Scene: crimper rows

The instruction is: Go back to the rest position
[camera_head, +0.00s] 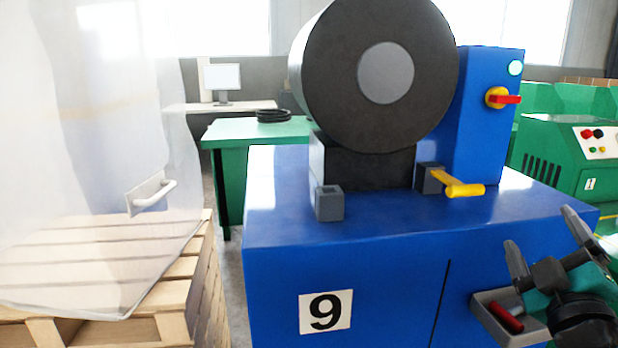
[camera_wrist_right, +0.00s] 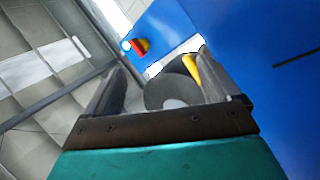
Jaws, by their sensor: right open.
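My right gripper (camera_head: 543,243) is at the lower right of the head view, in front of the blue machine (camera_head: 400,262) marked 9. Its two fingers are spread apart with nothing between them. In the right wrist view, the open fingers of the right gripper (camera_wrist_right: 162,65) also show empty. The machine's dark drum and yellow handle appear beyond them. My left gripper is not in view.
The yellow handle (camera_head: 458,187) and red switch (camera_head: 503,98) stick out from the machine. A tray with a red-handled item (camera_head: 505,317) is beside my right gripper. A wrapped pallet (camera_head: 205,268) stands left. A green machine (camera_head: 568,150) is at right.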

